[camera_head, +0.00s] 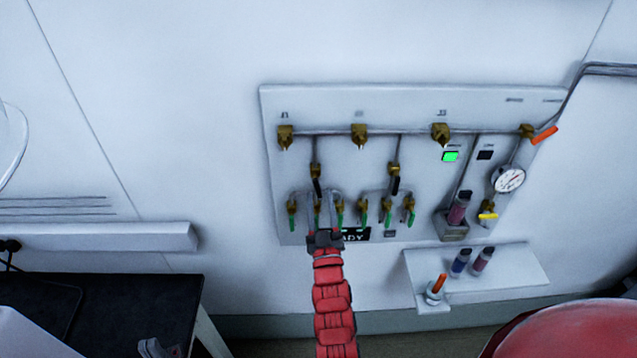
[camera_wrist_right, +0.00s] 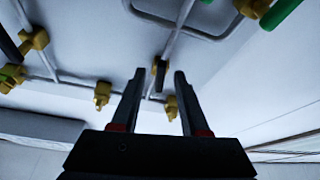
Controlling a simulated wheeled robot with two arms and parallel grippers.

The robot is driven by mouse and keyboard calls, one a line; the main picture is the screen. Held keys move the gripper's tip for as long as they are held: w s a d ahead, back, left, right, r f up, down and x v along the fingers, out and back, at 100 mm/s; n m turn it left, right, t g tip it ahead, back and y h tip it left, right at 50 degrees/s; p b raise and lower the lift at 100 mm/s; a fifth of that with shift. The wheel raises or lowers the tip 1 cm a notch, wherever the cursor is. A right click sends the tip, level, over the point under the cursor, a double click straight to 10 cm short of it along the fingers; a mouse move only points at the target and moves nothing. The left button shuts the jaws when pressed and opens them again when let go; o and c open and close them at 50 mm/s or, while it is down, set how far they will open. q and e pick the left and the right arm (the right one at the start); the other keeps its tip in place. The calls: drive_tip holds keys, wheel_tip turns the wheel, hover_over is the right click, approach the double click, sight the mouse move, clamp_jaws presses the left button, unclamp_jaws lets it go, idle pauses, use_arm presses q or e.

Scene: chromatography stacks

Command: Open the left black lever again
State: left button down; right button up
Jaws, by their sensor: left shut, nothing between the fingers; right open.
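The left black lever (camera_head: 317,187) hangs below a brass valve on the left vertical pipe of the wall panel and lies roughly along the pipe. It also shows in the right wrist view (camera_wrist_right: 160,76), between the fingertips, its brass valve just beyond. My right gripper (camera_head: 326,212) is open just below the lever, its fingers pointing up the panel; in the right wrist view its two fingers (camera_wrist_right: 159,78) stand apart, with no clear contact on the lever. My left gripper (camera_head: 160,348) is low at the left, away from the panel, partly cut off by the frame edge.
Green-handled valves (camera_head: 364,212) flank the right gripper closely. A second black lever (camera_head: 395,186) hangs further right. The panel (camera_head: 275,105) also carries a lit green lamp (camera_head: 450,156) and a gauge (camera_head: 509,179). A shelf (camera_head: 520,275) with vials is lower right; a dark table (camera_head: 160,290) is lower left.

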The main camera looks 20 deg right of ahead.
drive_tip(key=shift+p+x, duration=0.35)
drive_tip(key=shift+x, duration=1.1)
drive_tip(key=shift+c, duration=0.3)
clamp_jaws()
